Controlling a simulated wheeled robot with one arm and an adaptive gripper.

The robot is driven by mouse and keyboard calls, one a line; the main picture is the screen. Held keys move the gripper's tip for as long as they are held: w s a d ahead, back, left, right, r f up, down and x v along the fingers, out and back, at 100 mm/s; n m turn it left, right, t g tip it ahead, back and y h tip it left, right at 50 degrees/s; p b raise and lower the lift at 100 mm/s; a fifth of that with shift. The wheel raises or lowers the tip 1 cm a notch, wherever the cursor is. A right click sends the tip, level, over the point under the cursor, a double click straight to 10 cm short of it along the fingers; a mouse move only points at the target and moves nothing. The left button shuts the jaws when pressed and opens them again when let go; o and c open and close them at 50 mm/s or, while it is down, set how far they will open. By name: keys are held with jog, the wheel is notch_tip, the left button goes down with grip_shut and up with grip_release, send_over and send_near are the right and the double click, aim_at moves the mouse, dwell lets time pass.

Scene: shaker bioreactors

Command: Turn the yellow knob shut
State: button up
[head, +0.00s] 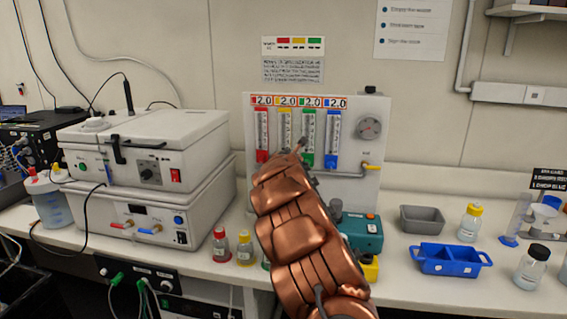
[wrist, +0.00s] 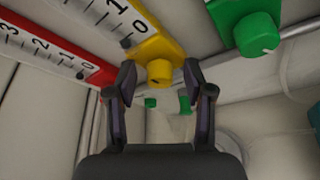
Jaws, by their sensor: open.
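The yellow knob (wrist: 159,72) sits at the lower end of the yellow flowmeter strip (wrist: 140,30) in the wrist view. My gripper (wrist: 160,82) is open, with one finger to each side of the yellow knob. I see a gap on both sides, and I cannot tell how far the fingers reach along its depth. In the head view the yellow flowmeter (head: 285,124) is second from left on the white panel (head: 359,108), and my arm hides its knob.
The green knob (wrist: 257,34) is close to the right of my gripper, and the red flowmeter (wrist: 45,45) is to the left. The blue flowmeter (head: 333,133) and a round gauge (head: 369,127) are further right. White stacked machines (head: 145,147) stand left of the panel.

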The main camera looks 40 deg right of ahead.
jog(key=shift+s+r, duration=0.1)
jog(key=v, duration=1.2)
dwell(0.5)
dwell(0.5)
